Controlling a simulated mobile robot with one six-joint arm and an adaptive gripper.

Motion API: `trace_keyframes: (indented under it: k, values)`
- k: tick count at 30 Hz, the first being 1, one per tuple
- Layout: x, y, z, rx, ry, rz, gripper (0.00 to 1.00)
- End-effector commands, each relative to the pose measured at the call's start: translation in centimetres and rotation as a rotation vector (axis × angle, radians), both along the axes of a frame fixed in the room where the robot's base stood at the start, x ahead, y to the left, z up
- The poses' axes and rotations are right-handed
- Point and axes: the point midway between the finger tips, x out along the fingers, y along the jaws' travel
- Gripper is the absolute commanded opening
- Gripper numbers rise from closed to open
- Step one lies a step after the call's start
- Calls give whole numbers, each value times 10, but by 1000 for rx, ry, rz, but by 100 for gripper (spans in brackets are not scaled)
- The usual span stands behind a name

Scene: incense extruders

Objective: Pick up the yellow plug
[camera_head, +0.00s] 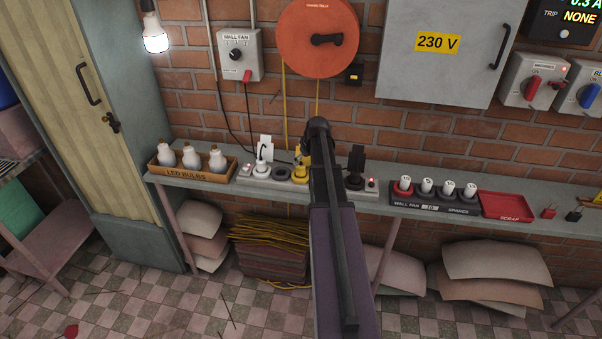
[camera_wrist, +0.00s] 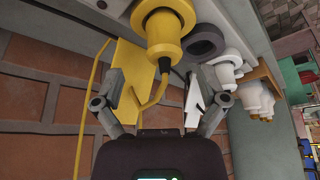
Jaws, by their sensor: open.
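The yellow plug (camera_head: 299,172) stands on the socket strip on the shelf, partly hidden by my arm in the head view. In the wrist view the yellow plug (camera_wrist: 164,32) is near the top centre, its yellow cable curving down from it. A yellow tag (camera_wrist: 123,85) is left of the plug. My gripper (camera_wrist: 158,76) is open and empty; its fingers are spread on either side of the plug's cable, short of the plug body in the picture. The left finger overlaps the yellow tag; I cannot tell if they touch. My arm mostly hides the gripper in the head view.
A white plug (camera_wrist: 226,74) with a white tag (camera_wrist: 193,102) is right of the gripper. An empty dark socket ring (camera_wrist: 204,42) lies between the plugs. A bulb tray (camera_head: 193,174) is at left; spare plugs (camera_head: 427,186) and a red scrap tray (camera_head: 509,217) are at right. The brick wall is behind.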

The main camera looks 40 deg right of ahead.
Motion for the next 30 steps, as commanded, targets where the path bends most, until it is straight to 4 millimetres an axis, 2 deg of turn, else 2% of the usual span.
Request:
trace_keyframes:
  k: [11,30]
  values:
    - [1,0,-4,0,0,0,92]
    - [18,3,-47,0,0,-1,92]
